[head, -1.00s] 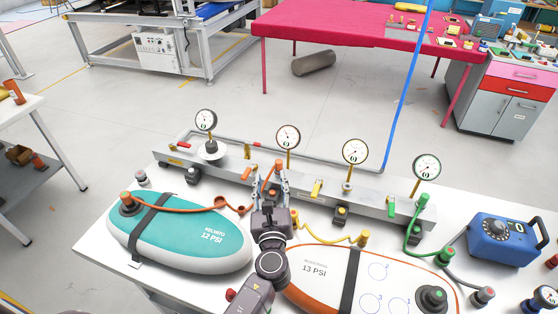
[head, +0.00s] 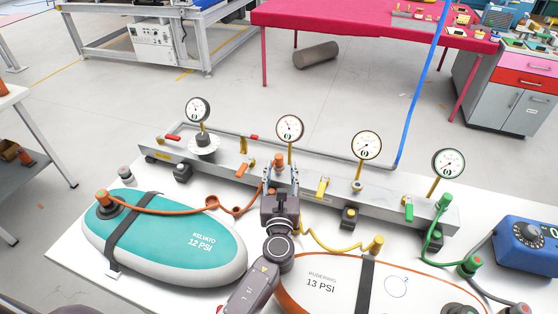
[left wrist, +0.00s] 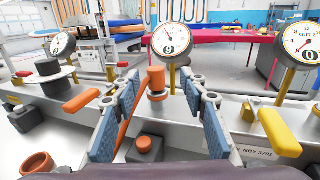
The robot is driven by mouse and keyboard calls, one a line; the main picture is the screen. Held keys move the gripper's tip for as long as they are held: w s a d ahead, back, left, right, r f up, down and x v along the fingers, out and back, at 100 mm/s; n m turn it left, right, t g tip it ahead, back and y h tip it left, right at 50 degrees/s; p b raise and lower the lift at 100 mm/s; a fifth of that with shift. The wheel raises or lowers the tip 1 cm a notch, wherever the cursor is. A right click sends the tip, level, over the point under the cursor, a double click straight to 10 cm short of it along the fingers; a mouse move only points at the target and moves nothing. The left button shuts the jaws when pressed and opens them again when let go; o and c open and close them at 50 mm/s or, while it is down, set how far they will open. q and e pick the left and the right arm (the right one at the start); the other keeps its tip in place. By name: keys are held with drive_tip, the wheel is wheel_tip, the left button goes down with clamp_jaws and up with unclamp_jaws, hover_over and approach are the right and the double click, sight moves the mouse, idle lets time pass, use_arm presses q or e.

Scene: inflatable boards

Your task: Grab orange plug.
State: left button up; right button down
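The orange plug (left wrist: 156,79) stands upright on the metal manifold, just in front of a gauge post, in the left wrist view. In the head view it shows as a small orange top (head: 279,160) beyond my gripper. My left gripper (head: 281,178) is open, and its blue-padded fingers stand to either side of the plug in the left wrist view (left wrist: 160,112). The plug appears beyond the fingertips, with gaps on both sides; I see no contact. An orange hose (head: 160,211) runs from the teal board toward the manifold, its end partly hidden by the gripper. My right gripper is not in view.
The manifold (head: 225,164) carries several gauges and coloured valve handles, including an orange lever (left wrist: 82,101) and a yellow lever (left wrist: 280,133) beside my fingers. A teal board (head: 170,245) and a white board (head: 335,262) lie in front. A blue pump (head: 530,243) stands right.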

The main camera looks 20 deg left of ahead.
sight(279, 159)
use_arm(q)
drive_tip(key=x, duration=0.3)
drive_tip(key=p+x, duration=0.1)
drive_tip(key=x, duration=0.1)
drive_tip(key=shift+w+a+r, duration=0.1)
drive_tip(key=shift+w+a, duration=0.05)
drive_tip(key=shift+a, duration=0.25)
clamp_jaws()
